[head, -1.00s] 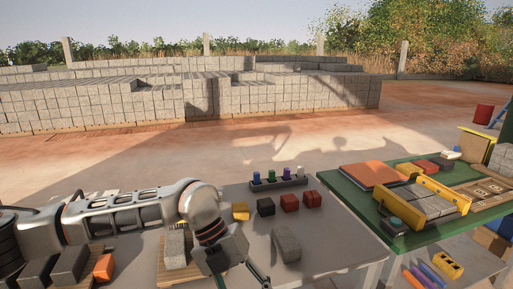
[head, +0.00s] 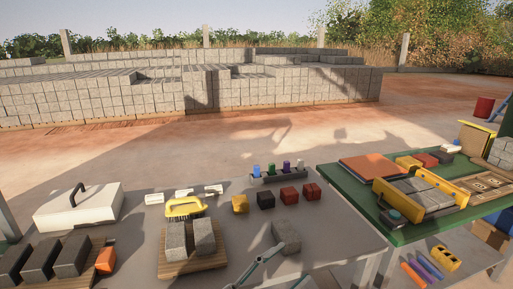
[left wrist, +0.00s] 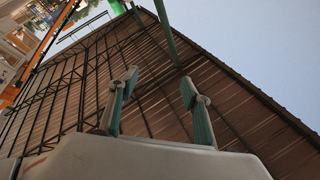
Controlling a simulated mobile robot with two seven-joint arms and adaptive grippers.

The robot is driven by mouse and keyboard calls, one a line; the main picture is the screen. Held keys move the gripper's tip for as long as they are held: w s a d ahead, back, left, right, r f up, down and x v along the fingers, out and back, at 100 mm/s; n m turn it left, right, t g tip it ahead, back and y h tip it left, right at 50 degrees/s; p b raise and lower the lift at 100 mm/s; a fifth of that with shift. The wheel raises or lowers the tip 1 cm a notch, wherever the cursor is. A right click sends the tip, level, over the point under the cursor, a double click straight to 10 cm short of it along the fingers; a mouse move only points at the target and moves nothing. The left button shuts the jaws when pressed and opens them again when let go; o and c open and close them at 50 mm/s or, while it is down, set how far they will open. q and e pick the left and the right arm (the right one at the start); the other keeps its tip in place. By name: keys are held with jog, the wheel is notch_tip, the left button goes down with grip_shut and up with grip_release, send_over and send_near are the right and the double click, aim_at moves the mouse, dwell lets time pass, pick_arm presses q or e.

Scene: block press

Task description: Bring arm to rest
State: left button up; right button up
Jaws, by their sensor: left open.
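My left gripper (head: 280,268) shows only in part at the bottom edge of the head view, right of the middle, with its thin fingers in front of the grey table (head: 335,235). In the left wrist view its two green-padded fingers (left wrist: 160,86) are spread apart with nothing between them. They point up toward a brown metal roof and the sky. One grey block (head: 286,235) lies on the table just beyond the gripper. Two grey blocks (head: 190,238) stand side by side on a wooden board (head: 185,264). My right gripper is not in view.
A white case (head: 82,208) and a yellow brush (head: 185,208) lie at the left. Dark blocks (head: 40,262) and an orange block (head: 106,260) sit front left. Yellow, black and red blocks line the back. A green table (head: 345,190) with a yellow-sided mould adjoins at right.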

pick_arm(q)
jog(key=a+f+n+t+y, duration=0.4)
jog(key=a+f+n+y, duration=0.65)
jog(key=a+f, duration=0.55)
jog(key=s+a+f+n+g+y, duration=0.1)
jog(key=s+a+f+g+y, duration=0.1)
jog(key=s+a+f, duration=0.3)
jog(key=s+a+f+n+g+y, duration=0.2)
jog(key=s+a+f+g+y, duration=0.1)
jog(key=s+f, duration=0.6)
notch_tip(320, 180, down, 5)
jog(key=shift+s+a+r+y, duration=0.15)
jog(key=shift+s+a+y, duration=0.25)
jog(key=shift+a, duration=0.8)
jog(key=shift+w, duration=0.1)
